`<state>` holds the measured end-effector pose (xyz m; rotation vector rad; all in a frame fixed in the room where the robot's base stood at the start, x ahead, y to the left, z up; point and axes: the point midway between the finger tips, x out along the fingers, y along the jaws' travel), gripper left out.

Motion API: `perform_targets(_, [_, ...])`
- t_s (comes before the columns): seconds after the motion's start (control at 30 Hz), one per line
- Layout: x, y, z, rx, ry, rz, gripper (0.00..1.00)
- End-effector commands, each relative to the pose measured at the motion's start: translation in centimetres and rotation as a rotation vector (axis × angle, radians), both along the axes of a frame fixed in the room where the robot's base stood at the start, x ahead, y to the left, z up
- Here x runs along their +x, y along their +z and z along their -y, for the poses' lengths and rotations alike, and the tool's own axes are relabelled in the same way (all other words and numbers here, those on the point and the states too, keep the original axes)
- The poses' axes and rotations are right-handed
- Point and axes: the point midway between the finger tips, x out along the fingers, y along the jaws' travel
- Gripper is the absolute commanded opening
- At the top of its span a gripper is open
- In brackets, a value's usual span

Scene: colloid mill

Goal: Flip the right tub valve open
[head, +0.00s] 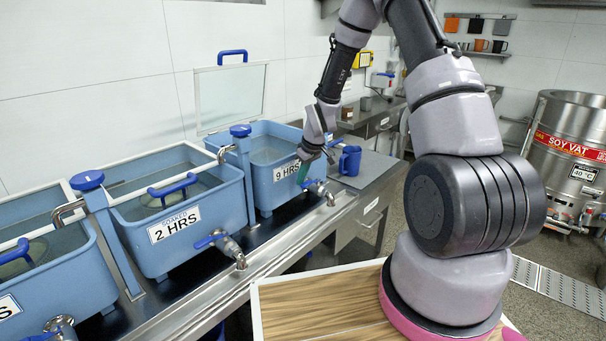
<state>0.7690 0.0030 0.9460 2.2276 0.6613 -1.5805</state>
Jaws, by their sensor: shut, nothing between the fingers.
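The right tub (262,190) is a blue basin labelled "9 HRS", with its glass lid (230,96) raised behind it. Its valve (321,190) is a metal spout with a blue lever, low on the tub's front right. The gripper hides part of the tub's front corner.
Another tub (60,275) is at the left. A steel soy vat (572,150) stands far right.

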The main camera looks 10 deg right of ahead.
Motion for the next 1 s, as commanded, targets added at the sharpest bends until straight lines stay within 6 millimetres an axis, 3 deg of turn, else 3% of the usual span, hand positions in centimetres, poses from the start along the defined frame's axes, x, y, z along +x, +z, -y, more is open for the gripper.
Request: perform_targets(1.0, [-0.82, 0.0, 0.49, 0.001, 0.131, -0.001, 0.0])
